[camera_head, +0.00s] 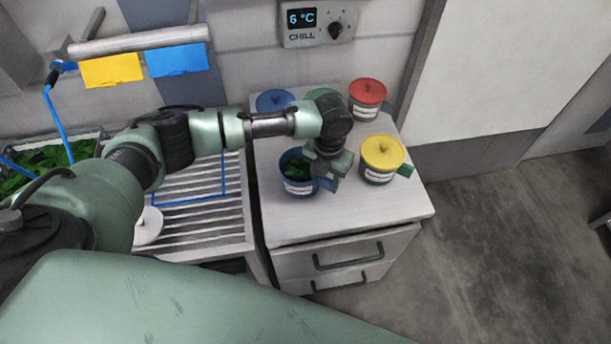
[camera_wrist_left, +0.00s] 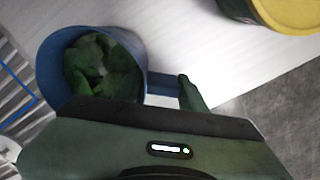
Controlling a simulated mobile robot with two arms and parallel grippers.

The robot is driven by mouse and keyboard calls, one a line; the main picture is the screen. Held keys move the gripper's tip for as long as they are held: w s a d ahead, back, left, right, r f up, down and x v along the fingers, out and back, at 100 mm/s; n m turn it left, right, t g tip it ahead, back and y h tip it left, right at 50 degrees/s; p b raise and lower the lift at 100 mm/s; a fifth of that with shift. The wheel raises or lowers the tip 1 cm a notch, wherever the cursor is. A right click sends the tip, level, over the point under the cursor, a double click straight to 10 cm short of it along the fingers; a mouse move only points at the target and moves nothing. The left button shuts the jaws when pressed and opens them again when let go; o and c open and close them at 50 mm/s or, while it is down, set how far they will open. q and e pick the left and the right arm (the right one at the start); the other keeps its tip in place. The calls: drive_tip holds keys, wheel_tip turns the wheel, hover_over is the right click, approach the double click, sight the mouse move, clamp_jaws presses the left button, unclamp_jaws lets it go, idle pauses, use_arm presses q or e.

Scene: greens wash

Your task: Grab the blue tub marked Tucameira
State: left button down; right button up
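An open blue tub (camera_head: 297,187) with dark green leaves inside and a white label stands upright on the white cabinet top; I cannot read the label. The tub also shows in the left wrist view (camera_wrist_left: 48,75), its handle (camera_wrist_left: 161,87) pointing right. My left gripper (camera_head: 328,172) is at the tub's right side, by the handle. In the left wrist view one green finger (camera_wrist_left: 192,97) is at the handle's outer end; the other finger is hidden, so I cannot tell whether it grips. Another blue-topped tub (camera_head: 275,101) stands behind, partly hidden by my arm. My right gripper is out of view.
A yellow-lidded tub (camera_head: 382,154) stands close to the right of my gripper. A red-lidded tub (camera_head: 367,98) and a green-topped one (camera_head: 322,94) are behind. The cabinet top (camera_head: 350,218) is clear in front. A slatted drainer (camera_head: 215,232) is at left.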

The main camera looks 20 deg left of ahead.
use_arm(q)
drive_tip(key=shift+r, duration=0.25)
drive_tip(key=shift+w+r, duration=0.1)
drive_tip(key=shift+r, duration=0.3)
wheel_tip(320, 180, up, 19)
drive_tip(key=b, duration=0.4)
drive_tip(key=shift+f, duration=0.15)
idle(0.5)
